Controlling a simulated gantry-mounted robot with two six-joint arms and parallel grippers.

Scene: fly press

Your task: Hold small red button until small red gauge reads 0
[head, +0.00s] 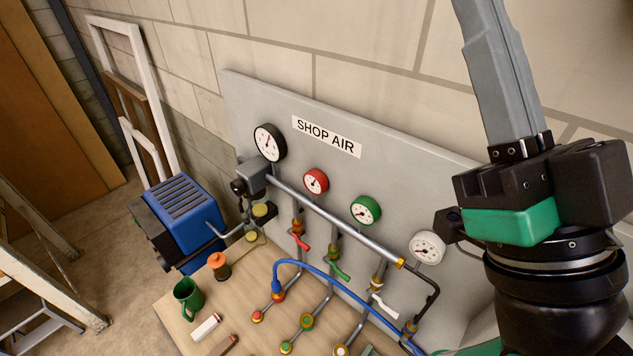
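The small red gauge (316,182) is mounted on the grey panel, below the SHOP AIR label. Its dial is white, but its reading is too small to tell. A small red button (257,316) with a yellow base is on the wooden bench, at the end of the branch below the red-handled valve (299,240). Nothing touches the button. Part of my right arm, black, grey and green, fills the right side, well away from the button. I see no gripper fingers on it. My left arm and gripper are out of view.
A green button (285,347) and a white one (340,350) stand along the bench's front. A blue hose (326,277) arches over the pipes. A green mug (188,297), an orange-topped container (219,265) and a blue machine (186,215) are to the left.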

